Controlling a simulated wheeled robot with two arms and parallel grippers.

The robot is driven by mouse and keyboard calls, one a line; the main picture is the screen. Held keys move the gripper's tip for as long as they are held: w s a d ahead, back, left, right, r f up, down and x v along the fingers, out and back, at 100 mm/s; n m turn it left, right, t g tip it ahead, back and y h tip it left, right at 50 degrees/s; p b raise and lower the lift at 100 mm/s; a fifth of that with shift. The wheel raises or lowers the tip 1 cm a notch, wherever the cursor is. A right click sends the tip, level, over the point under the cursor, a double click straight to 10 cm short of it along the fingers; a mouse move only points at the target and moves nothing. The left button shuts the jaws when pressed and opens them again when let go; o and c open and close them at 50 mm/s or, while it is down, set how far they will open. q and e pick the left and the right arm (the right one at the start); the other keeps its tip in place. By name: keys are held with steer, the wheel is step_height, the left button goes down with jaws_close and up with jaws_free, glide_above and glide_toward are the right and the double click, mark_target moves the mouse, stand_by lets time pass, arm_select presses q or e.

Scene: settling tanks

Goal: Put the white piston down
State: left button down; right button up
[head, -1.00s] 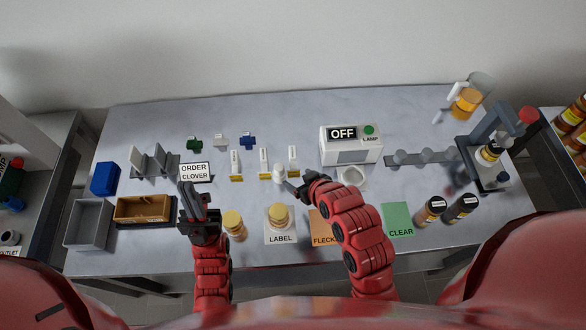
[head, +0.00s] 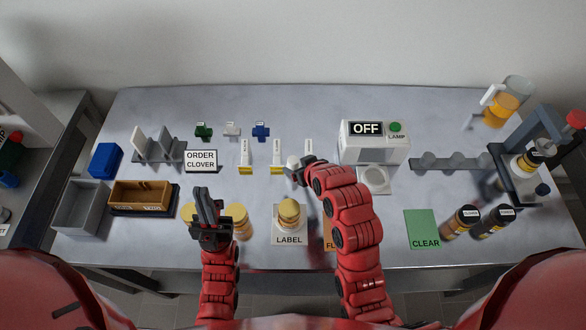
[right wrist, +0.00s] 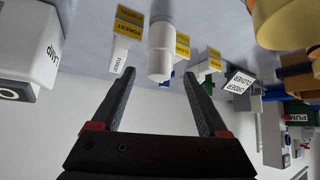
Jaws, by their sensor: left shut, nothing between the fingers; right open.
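The white piston (head: 292,161) stands on the table in the head view, partly hidden by my right gripper (head: 303,172). In the right wrist view the white piston (right wrist: 160,42) is upright on the table, just past the open fingertips of my right gripper (right wrist: 160,75) and in line with the gap. The fingers do not visibly touch it. My left gripper (head: 207,207) is shut and empty, over the front left of the table.
White tags on yellow bases (head: 277,156) stand close behind and left of the piston. A lamp box (head: 374,143) reading OFF and a round white dish (head: 375,180) are to the right. A LABEL card (head: 290,239) with a yellow-topped piece lies in front.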

mark_target(295, 163)
steer(key=shift+w+a+f+p, duration=0.15)
steer(key=shift+w+f+p, duration=0.15)
steer(key=shift+p, duration=0.1)
steer(key=p+x, duration=0.2)
steer(key=shift+w+a+f, duration=0.15)
steer(key=shift+w+f, duration=0.05)
steer(key=shift+w, duration=0.1)
steer(key=shift+w+a+f+p, duration=0.1)
steer(key=shift+w+f+p, duration=0.15)
steer(key=shift+w+p, duration=0.05)
steer(key=shift+w+a+f, duration=0.15)
steer(key=shift+w+f, duration=0.1)
steer(key=shift+f, duration=0.25)
jaws_close()
steer(key=shift+r, duration=0.15)
